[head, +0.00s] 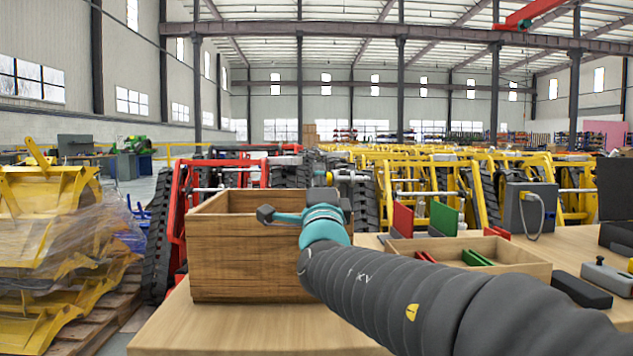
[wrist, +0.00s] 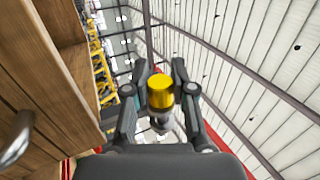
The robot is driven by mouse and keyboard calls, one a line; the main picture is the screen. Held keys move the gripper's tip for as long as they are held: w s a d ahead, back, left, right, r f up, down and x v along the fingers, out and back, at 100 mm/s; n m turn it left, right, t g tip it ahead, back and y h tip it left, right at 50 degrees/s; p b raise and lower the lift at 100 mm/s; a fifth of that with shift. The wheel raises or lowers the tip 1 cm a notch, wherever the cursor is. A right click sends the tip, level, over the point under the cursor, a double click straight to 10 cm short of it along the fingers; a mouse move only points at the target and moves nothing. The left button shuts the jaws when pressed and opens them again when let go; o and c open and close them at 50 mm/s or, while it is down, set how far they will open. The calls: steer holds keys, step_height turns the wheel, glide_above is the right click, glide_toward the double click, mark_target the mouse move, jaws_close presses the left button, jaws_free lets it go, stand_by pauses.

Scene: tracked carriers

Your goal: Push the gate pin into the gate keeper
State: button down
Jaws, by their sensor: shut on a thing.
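My gripper (wrist: 159,72) is shut on a yellow cylindrical knob in the wrist view, which I take as the gate pin (wrist: 160,92). A grey metal part shows just below the knob. In the head view my gripper (head: 328,183) is beside the upper right of a wooden box (head: 245,255), and the knob is hidden there. The wrist view shows the box's wooden side (wrist: 50,75) on the left. A curved metal piece (wrist: 20,138) stands out from this wood, apart from my fingers. I cannot tell whether it is the gate keeper.
The wooden box stands on a light wooden table (head: 265,330). A low tray (head: 520,262) with red and green pieces is to the right, near a grey box (head: 532,208) with a cable. Red and yellow tracked carriers (head: 480,185) fill the background.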

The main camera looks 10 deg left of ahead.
steer(key=shift+d, duration=0.1)
steer(key=c, duration=0.9)
jaws_free()
steer(key=shift+d, duration=0.1)
steer(key=v, duration=1.2)
